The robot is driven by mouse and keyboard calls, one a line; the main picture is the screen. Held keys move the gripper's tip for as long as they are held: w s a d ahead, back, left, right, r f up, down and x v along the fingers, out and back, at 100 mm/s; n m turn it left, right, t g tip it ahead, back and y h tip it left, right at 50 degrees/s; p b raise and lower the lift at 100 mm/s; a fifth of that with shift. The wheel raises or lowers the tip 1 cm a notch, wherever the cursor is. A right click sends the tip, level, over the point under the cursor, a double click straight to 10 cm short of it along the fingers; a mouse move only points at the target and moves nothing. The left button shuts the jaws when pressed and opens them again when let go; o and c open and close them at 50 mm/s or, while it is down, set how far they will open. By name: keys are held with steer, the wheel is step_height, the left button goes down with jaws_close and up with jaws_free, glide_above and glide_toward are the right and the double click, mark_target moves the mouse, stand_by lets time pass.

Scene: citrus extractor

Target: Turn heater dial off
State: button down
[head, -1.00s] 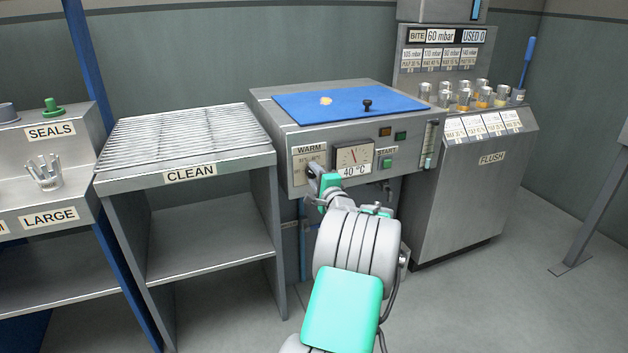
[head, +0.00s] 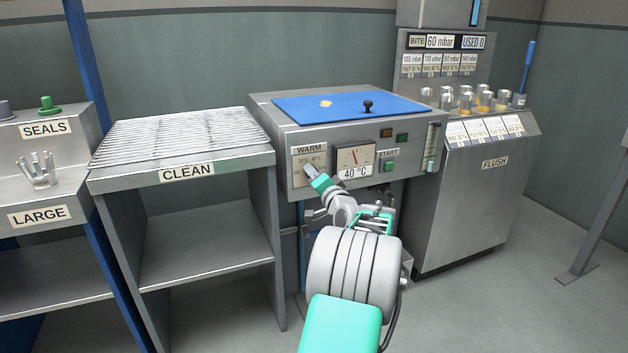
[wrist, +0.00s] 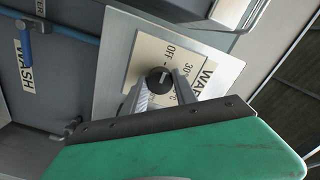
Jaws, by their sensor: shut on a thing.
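The heater dial is a small black round knob (wrist: 159,79) on the cream WARM plate (wrist: 150,52), with OFF and 30° markings around it in the wrist view. My gripper (wrist: 160,90) has one finger on each side of the dial and is shut on it. The dial's light pointer mark is too small to read surely. In the head view my gripper (head: 309,170) reaches the WARM plate (head: 299,158) on the front of the grey heater box (head: 284,140) and hides the dial.
A START panel with a green button (head: 388,166) lies right of the gauge. A blue mat (head: 340,104) with a black knob covers the box top. The CLEAN rack (head: 180,140) stands left, the FLUSH cabinet (head: 470,200) right. A blue pipe (wrist: 60,32) runs near the plate.

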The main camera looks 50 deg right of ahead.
stand_by(0.5)
steer(key=c, duration=1)
jaws_free()
steer(key=shift+o, duration=0.2)
steer(key=p+v, duration=0.2)
steer(key=v, duration=0.6)
steer(key=shift+w, duration=0.2)
